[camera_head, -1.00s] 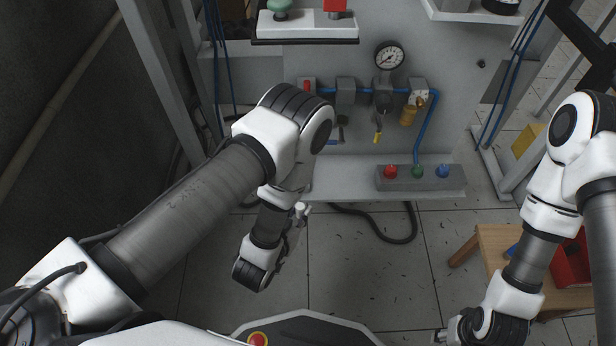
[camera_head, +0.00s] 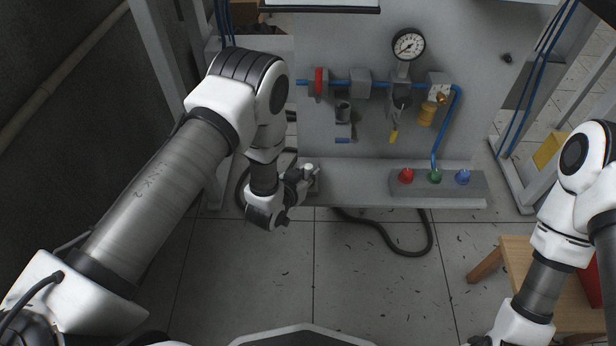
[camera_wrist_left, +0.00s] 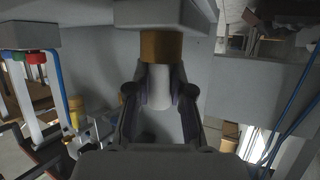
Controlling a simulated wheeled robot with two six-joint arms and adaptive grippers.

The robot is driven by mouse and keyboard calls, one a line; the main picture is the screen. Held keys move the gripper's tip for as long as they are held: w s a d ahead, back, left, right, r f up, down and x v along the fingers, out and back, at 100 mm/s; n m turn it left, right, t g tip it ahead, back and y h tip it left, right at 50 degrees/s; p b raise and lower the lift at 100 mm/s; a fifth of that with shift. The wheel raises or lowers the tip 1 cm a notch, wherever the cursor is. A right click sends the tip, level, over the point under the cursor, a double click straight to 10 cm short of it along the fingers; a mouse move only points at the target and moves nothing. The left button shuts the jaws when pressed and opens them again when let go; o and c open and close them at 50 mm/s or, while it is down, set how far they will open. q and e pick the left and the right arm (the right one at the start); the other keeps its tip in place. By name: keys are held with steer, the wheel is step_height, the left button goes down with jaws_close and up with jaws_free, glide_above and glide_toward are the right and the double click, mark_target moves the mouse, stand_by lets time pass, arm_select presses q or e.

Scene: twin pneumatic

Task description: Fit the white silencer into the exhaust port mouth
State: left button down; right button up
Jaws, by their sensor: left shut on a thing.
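My left gripper (camera_head: 298,184) is at the left end of the grey shelf, low in front of the panel. In the left wrist view my left gripper (camera_wrist_left: 158,100) has its two fingers on either side of the white silencer (camera_wrist_left: 160,85) and is shut on it. The silencer is a pale, smooth cylinder. Its far end meets the brass exhaust port mouth (camera_wrist_left: 161,47) in this view, roughly in line with it. I cannot tell whether it only touches or sits inside. The head view shows a small white end of the silencer (camera_head: 308,168). My right gripper is cut off below the frame.
The shelf (camera_head: 350,185) carries a grey box with a red lamp (camera_head: 406,175), a green lamp (camera_head: 435,176) and a blue lamp (camera_head: 463,176). Above are a gauge (camera_head: 408,44) and blue tubing. A black hose (camera_head: 385,235) hangs below. A wooden stool (camera_head: 520,270) stands right.

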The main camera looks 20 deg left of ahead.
arm_select(q)
steer(key=shift+f, duration=0.1)
steer(key=c, duration=1)
jaws_free()
steer(key=shift+c, duration=0.2)
steer(key=shift+r, duration=0.2)
steer(key=p+v, duration=0.6)
steer(key=v, duration=0.6)
steer(key=s+a+f+n+g+y, duration=0.1)
steer(key=s+g, duration=0.5)
steer(key=s, duration=0.6)
steer(key=s+a+f+n+g+y, duration=0.1)
steer(key=s+a+f+g, duration=0.3)
steer(key=s+g, duration=0.3)
steer(key=s+f, duration=0.1)
steer(key=s, duration=0.4)
steer(key=shift+s+n, duration=0.2)
steer(key=shift+n, duration=0.1)
